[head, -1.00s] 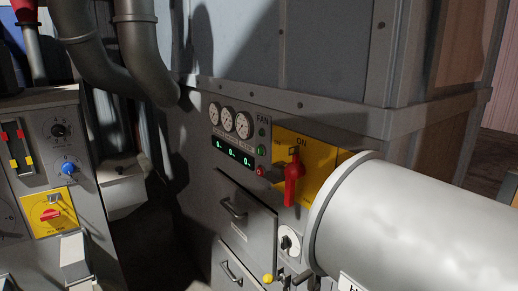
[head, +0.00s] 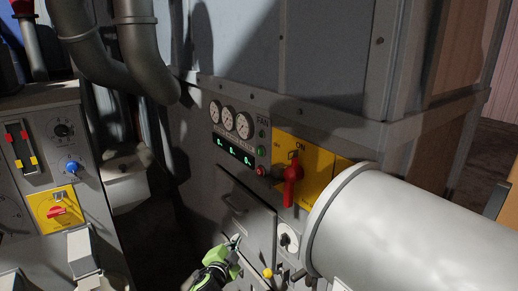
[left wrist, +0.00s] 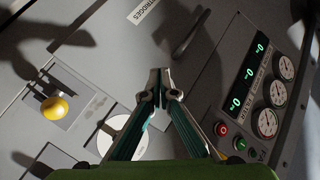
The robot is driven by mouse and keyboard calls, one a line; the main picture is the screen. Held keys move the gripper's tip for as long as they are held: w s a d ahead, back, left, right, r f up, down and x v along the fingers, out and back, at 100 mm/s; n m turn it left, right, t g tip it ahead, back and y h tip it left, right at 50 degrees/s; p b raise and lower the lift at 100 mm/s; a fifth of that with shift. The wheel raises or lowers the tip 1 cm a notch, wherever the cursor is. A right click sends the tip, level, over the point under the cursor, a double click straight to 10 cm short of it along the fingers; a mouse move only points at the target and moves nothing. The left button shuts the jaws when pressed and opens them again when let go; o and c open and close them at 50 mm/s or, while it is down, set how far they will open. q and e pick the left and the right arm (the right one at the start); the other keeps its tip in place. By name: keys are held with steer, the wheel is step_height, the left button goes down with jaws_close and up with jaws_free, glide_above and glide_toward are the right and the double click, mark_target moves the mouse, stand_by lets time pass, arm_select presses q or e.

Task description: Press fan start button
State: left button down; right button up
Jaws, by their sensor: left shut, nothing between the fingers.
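The fan panel sits on the grey cabinet, with a green button (head: 262,150) above a red button (head: 261,171), right of the green digital display (head: 234,151). In the left wrist view the red button (left wrist: 221,129) and the green button (left wrist: 240,144) show at lower right. My left gripper (head: 235,242) is in front of the cabinet's drawers, below and left of the buttons. Its fingertips (left wrist: 160,84) meet in the left wrist view, shut and empty, apart from both buttons. My right gripper is not in view.
A red rotary handle (head: 292,183) on a yellow plate (head: 318,159) is right of the buttons. A large pale cylinder (head: 415,232) fills the lower right. A yellow knob (left wrist: 54,108) and drawer handle (left wrist: 189,36) stick out near my left gripper.

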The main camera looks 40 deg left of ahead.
mark_target(260, 152)
arm_select(q)
steer(key=a+r+m+t+y+p, duration=0.1)
steer(key=a+r+t+y+p, duration=0.1)
steer(key=r, duration=2.6)
steer(key=shift+w+a+r+t+y, duration=0.2)
steer(key=shift+w+a+t+y, duration=0.35)
steer(key=shift+t, duration=0.65)
steer(key=w+d+b, duration=0.2)
steer(key=w, duration=0.6)
steer(key=shift+d, duration=0.15)
steer(key=shift+w, duration=0.2)
steer(key=shift+w+d, duration=0.1)
steer(key=shift+w, duration=0.2)
